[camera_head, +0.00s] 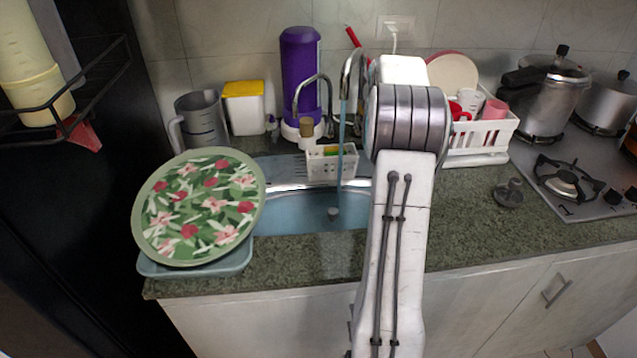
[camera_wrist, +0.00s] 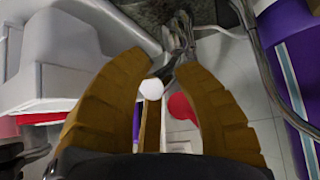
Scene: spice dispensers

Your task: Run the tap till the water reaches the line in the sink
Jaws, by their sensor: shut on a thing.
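The sink (camera_head: 290,218) is set in the counter and holds bluish water; its drain shows through. I cannot make out a line on its wall. The chrome tap (camera_head: 347,75) arches over the sink's back, and a bluish stream (camera_head: 341,150) falls from it into the sink. My gripper is hidden behind my arm in the head view. In the wrist view my gripper's (camera_wrist: 172,68) two tan fingers close in on a shiny metal piece (camera_wrist: 178,38), which looks like part of the tap. It is shut on that piece; the exact contact is partly hidden.
A floral tray (camera_head: 200,205) leans at the sink's left. A small white caddy (camera_head: 330,165) stands behind the sink, and a purple bottle (camera_head: 300,75) beside the tap. A dish rack (camera_head: 485,135) is right of my arm. Counter right of the sink is mostly clear.

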